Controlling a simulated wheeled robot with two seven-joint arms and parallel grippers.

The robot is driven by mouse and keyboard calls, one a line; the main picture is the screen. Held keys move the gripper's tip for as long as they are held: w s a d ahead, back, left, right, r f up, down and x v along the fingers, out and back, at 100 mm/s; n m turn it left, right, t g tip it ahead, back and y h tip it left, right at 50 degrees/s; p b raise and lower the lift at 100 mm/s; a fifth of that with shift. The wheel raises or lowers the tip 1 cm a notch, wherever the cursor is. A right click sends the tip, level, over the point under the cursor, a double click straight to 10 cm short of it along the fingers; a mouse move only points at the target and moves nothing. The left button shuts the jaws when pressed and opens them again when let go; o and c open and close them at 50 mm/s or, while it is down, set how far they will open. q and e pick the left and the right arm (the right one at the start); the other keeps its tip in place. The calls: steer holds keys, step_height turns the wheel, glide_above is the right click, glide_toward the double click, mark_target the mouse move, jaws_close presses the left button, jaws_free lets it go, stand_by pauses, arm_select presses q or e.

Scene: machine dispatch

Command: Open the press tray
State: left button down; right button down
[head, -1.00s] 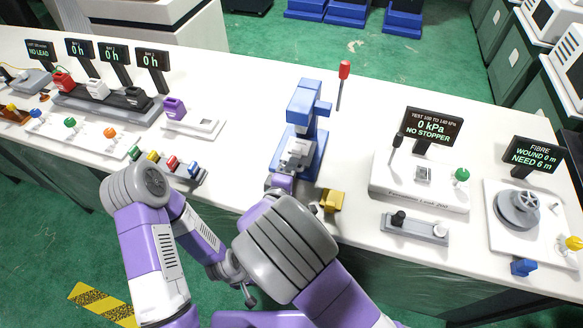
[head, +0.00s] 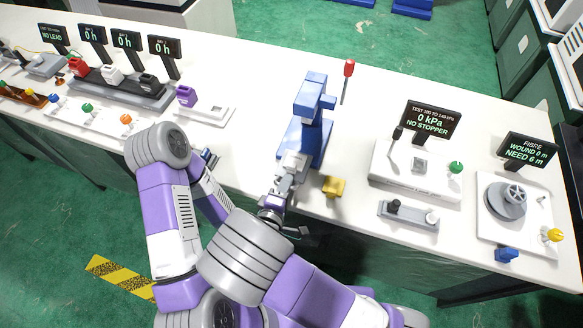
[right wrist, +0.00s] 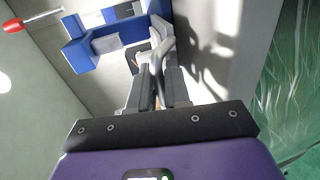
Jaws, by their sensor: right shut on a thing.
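The blue press (head: 313,118) stands on the white bench, with its red-topped lever (head: 348,70) upright behind it. Its grey tray (head: 296,162) is at the front of the press, toward me. My right gripper (head: 283,184) is at the tray's near end. In the right wrist view its fingers (right wrist: 158,85) are closed together on a light grey piece, apparently the tray's handle (right wrist: 163,50). The blue press (right wrist: 85,50) is just ahead there. My left gripper is mostly hidden behind my right arm; only a small dark part, seemingly of it, shows.
A yellow block (head: 334,187) sits close to the right of the tray. A stopper test station (head: 415,172) and a fibre winder (head: 507,200) stand farther right. A purple-blocked fixture (head: 205,112) is to the left. The bench's front edge lies just below the tray.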

steer(key=shift+s+a, duration=0.1)
steer(key=shift+s, duration=0.05)
steer(key=c, duration=1.3)
jaws_free()
